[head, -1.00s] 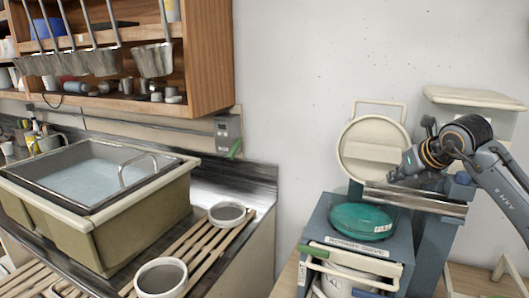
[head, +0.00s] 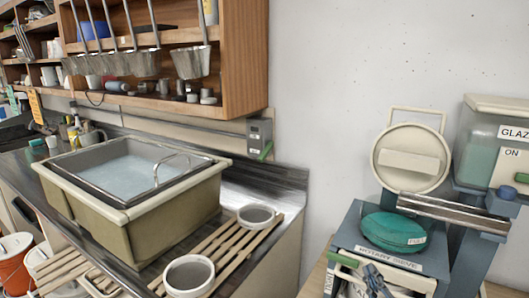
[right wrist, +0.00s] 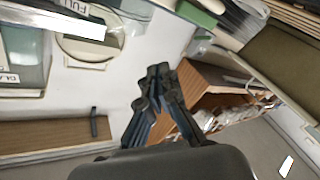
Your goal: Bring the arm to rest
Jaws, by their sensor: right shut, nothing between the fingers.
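My right gripper (head: 374,276) shows at the bottom edge of the head view, in front of the blue-grey machine and clear of the teal lid. Its dark fingers are together and empty. They also show in the middle of the right wrist view (right wrist: 158,76), tips touching, with nothing between them. Most of my right arm is outside the head view. My left gripper is in neither view.
Ladles hang from a wooden shelf (head: 245,60).

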